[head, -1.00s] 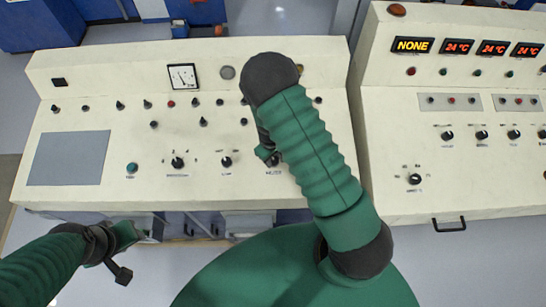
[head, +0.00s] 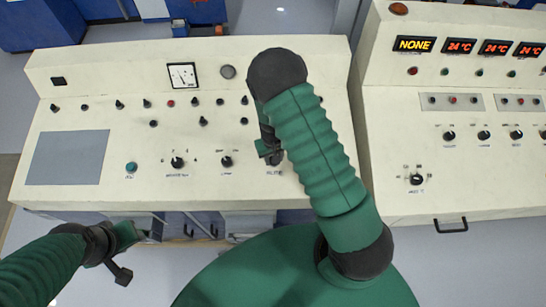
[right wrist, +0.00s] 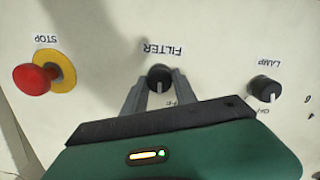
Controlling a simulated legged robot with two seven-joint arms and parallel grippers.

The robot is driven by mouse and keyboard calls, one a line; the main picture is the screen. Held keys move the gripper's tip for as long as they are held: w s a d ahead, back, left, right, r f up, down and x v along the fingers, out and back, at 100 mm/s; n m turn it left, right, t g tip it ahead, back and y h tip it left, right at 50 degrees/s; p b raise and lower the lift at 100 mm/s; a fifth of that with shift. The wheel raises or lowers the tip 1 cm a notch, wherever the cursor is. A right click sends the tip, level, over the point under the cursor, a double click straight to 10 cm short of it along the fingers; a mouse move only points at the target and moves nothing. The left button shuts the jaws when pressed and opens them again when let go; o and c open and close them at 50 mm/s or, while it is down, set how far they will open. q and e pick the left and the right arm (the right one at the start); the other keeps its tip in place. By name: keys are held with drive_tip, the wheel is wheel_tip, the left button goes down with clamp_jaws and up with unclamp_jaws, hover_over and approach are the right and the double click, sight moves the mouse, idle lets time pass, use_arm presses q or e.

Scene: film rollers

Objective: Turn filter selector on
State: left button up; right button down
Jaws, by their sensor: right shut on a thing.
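The filter selector is a small black knob (right wrist: 160,74) under an upside-down FILTER label in the right wrist view. A white mark shows on its lower part, and a partly hidden small label sits below right of it. My right gripper (right wrist: 157,88) has its two grey fingers on either side of the knob and is shut on it. In the head view my right gripper (head: 272,157) reaches down to the light panel and largely hides the knob. My left gripper (head: 145,234) hangs in front of the panel's lower left edge, away from the selector; its fingers are unclear.
A lamp knob (right wrist: 265,88) and a red stop button (right wrist: 36,78) on a yellow ring flank the selector. The cream control panel (head: 70,195) holds several other knobs and a gauge (head: 182,76). A second console (head: 385,204) stands at the right.

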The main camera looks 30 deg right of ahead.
drive_tip(key=m, duration=0.3)
drive_tip(key=shift+m, duration=0.3)
drive_tip(key=shift+s+m+b, duration=0.1)
drive_tip(key=shift+m+b, duration=0.25)
drive_tip(key=shift+m, duration=1.45)
drive_tip(key=shift+y, duration=0.3)
drive_tip(key=c, duration=1.2)
unclamp_jaws()
drive_tip(key=shift+c, duration=0.2)
drive_tip(key=shift+o, duration=1.2)
drive_tip(key=shift+a+r, duration=0.1)
